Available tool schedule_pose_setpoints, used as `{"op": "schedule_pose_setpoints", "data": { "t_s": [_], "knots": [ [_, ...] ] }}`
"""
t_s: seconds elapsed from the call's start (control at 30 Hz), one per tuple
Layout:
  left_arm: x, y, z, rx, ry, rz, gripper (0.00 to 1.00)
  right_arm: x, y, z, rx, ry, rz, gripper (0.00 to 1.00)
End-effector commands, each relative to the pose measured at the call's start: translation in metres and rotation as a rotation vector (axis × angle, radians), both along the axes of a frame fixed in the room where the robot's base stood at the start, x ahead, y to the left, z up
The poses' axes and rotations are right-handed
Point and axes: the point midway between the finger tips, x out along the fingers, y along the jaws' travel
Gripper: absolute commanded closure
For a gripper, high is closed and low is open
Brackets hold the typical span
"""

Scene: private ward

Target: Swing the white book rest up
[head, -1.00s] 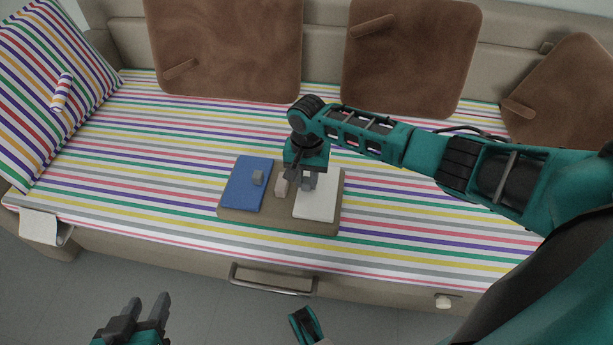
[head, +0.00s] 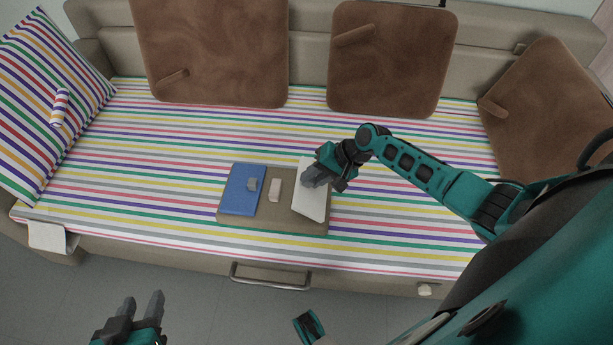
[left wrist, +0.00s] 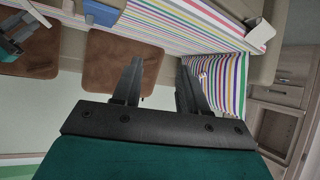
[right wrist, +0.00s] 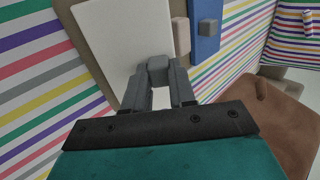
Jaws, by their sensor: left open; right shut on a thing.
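The white book rest (head: 309,207) is a flat white panel at the right side of a brown board (head: 270,225) on the striped bed. Its far edge shows slightly beyond the board's far edge, so it looks tilted up a little. My right gripper (head: 312,180) is over its upper part. In the right wrist view, its fingers are shut on the grey knob (right wrist: 157,70) of the white rest (right wrist: 120,35). My left gripper (head: 142,303) is open and empty, low in front of the bed. It also shows in the left wrist view (left wrist: 159,68).
A blue panel (head: 238,198) with a grey knob lies on the board's left side, with a beige block (head: 274,190) between. Brown cushions (head: 392,60) lean at the back. A metal handle (head: 270,277) is on the bed's front. The striped bed around the board is clear.

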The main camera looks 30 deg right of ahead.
Motion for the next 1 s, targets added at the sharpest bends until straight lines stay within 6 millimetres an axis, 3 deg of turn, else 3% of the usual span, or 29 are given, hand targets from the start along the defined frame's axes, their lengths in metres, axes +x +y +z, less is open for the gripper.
{"op": "schedule_pose_setpoints", "data": {
  "t_s": [0.4, 0.5, 1.0],
  "knots": [
    [0.001, -0.002, -0.067, -0.005, 0.005, 0.003, 0.57, -0.020, -0.027, -0.003, 0.319, -0.241, -0.004, 1.00],
    [0.000, -0.004, -0.075, -0.007, 0.020, -0.004, 0.57, -0.025, -0.033, -0.002, 0.394, -0.298, -0.005, 1.00],
    [0.004, -0.012, -0.065, -0.022, 0.004, -0.019, 0.57, -0.038, -0.049, -0.002, 0.407, -0.304, 0.002, 1.00]
  ]
}}
